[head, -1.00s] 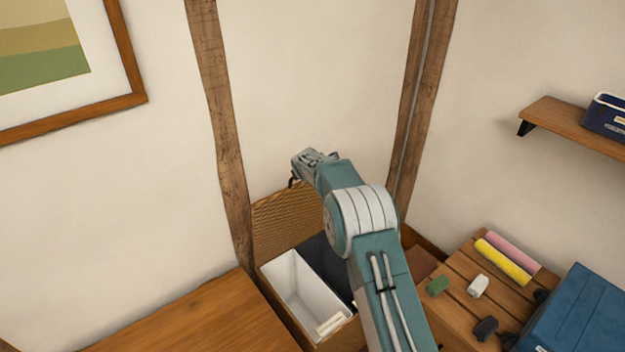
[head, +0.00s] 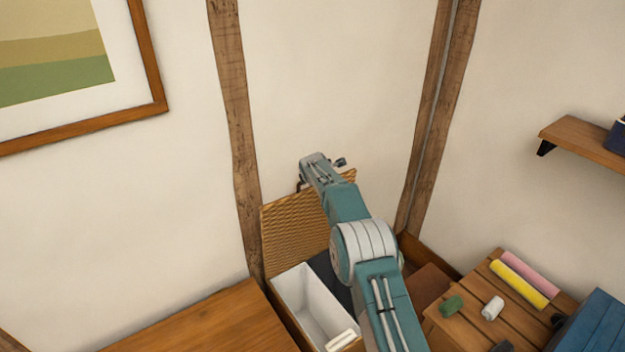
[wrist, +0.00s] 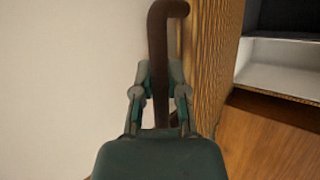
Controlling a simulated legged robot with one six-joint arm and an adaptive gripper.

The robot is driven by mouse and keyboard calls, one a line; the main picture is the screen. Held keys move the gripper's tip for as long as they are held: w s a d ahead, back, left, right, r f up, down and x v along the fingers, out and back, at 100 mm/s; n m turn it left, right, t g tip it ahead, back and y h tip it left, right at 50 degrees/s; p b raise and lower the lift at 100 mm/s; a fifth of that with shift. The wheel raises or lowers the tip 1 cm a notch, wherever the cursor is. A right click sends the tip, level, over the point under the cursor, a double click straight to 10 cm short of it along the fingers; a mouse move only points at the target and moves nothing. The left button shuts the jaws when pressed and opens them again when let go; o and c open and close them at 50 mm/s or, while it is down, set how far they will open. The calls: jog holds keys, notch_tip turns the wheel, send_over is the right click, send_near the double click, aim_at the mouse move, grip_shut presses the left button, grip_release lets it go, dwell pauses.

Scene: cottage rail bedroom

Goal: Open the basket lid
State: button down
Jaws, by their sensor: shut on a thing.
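The basket lid (head: 290,236) is a woven tan panel standing raised at the back of the open basket (head: 292,318), close to the wall. My gripper (head: 303,183) is at the lid's upper edge in the head view. In the wrist view my gripper (wrist: 160,88) is shut on a brown curved handle (wrist: 158,45), with a finger on each side of it. The lid's woven face (wrist: 216,62) runs just right of the fingers. My arm hides the right part of the lid and basket in the head view.
Inside the basket are a white bin (head: 310,298) and a dark compartment. A wooden surface (head: 205,325) lies at left. A slatted table (head: 470,315) at right holds yellow (head: 519,285) and pink (head: 531,272) rolls. A wall shelf (head: 580,143) is at upper right.

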jog(key=shift+r, duration=0.2)
jog(key=c, duration=0.7)
grip_release()
jog(key=shift+o, duration=0.3)
jog(key=shift+f, duration=0.1)
jog(key=v, duration=1.1)
jog(key=shift+s+r, duration=0.25)
jog(key=shift+s, duration=0.05)
